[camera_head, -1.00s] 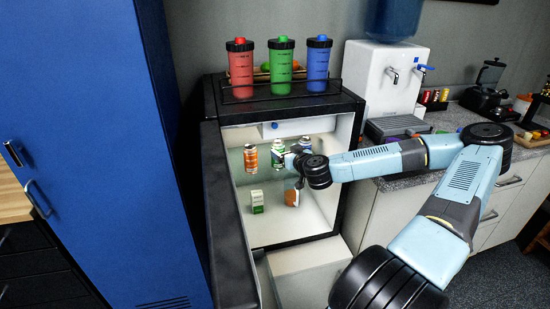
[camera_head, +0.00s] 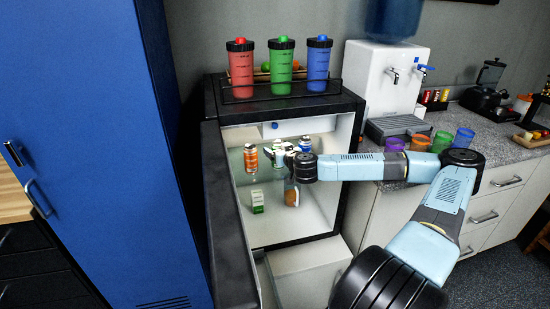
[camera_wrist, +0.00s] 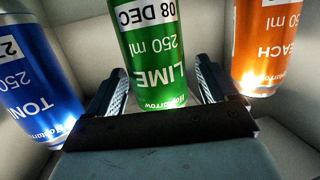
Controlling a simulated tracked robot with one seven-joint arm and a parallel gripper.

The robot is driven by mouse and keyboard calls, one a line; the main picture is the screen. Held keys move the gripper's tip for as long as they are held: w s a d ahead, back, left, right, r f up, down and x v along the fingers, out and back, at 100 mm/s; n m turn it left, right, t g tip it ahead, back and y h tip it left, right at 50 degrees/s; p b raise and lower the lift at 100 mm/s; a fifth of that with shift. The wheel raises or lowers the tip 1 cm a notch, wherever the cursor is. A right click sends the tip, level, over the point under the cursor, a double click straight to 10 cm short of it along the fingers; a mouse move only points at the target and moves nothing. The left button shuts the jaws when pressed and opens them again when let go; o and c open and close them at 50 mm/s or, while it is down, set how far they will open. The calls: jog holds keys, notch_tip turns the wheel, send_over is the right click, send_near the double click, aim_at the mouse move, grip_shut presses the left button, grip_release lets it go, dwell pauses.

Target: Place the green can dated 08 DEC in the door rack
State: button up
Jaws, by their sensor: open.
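The green can (camera_wrist: 150,45), marked LIME, 250 ml and 08 DEC, stands in the fridge and fills the middle of the wrist view. My gripper (camera_wrist: 160,88) is open, with one finger on each side of the can's near end; I cannot tell whether they touch it.
An orange can (camera_head: 250,158) and a blue can (camera_wrist: 38,75) stand close on either side of the green can. A green-and-white carton (camera_head: 257,202) and a brown item (camera_head: 292,197) sit lower down. Three shaker bottles (camera_head: 281,68) stand on top of the fridge.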

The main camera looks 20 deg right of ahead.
jog(key=c, duration=1.4)
jog(key=shift+r, duration=0.2)
